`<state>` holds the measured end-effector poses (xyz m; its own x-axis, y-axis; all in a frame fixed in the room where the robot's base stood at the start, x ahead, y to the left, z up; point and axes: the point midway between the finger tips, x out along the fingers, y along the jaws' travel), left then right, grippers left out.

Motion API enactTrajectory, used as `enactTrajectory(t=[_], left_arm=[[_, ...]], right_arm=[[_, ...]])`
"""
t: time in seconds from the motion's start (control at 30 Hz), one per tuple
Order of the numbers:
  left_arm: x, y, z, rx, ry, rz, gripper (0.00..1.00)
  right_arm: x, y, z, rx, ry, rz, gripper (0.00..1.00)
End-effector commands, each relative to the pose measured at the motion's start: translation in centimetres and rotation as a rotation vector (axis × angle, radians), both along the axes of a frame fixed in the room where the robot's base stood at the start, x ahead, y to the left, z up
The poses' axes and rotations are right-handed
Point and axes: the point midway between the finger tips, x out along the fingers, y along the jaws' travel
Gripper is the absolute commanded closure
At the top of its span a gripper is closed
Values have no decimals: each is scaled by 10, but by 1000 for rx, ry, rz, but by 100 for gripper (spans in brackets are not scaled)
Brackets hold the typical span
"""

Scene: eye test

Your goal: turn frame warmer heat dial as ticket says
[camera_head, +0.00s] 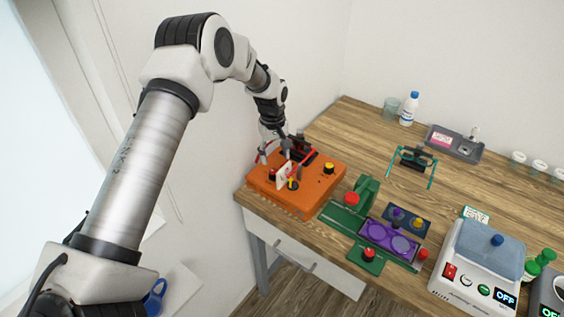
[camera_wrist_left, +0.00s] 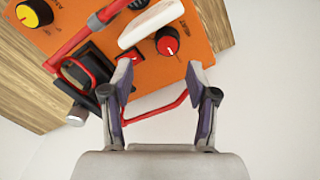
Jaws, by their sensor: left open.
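The frame warmer appears to be the orange box (camera_head: 316,188) at the table's left corner; it also fills the top of the left wrist view (camera_wrist_left: 140,68). In the wrist view a red-and-black dial (camera_wrist_left: 167,41) has a white pointer mark and small lettering I cannot read surely. A yellow-and-black dial (camera_wrist_left: 36,12) is at the upper left. My left gripper (camera_head: 293,157) is over the box's back part; in the wrist view its fingers (camera_wrist_left: 161,82) are open and apart, short of the red-and-black dial. A small white-and-green card (camera_head: 475,214), possibly the ticket, is unreadable.
Red eyeglasses (camera_wrist_left: 84,36) lie across the box near my fingers, beside a white piece (camera_wrist_left: 150,24). A green device (camera_head: 350,219) stands close to the right. Teal glasses (camera_head: 432,170) and a white-and-grey machine (camera_head: 464,278) are farther right. Bare wood lies behind the box.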

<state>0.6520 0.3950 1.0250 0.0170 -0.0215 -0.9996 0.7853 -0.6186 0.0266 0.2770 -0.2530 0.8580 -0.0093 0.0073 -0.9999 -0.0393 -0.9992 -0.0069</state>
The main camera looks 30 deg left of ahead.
Motion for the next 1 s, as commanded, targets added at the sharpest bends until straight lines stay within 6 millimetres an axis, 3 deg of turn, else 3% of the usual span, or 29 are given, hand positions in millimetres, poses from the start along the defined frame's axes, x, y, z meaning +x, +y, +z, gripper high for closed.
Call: enactTrajectory(t=[0.33,0.63,0.8,1.0], left_arm=[[0,-2,-59,0,2,-1,42],[1,-2,-67,1,1,-1,42],[1,-2,-66,1,1,-1,100],[0,-2,-67,0,2,-2,100]], right_arm=[[0,0,24,0,1,0,19],[0,0,24,0,1,0,19],[0,0,24,0,2,0,19],[0,0,23,0,1,0,19]])
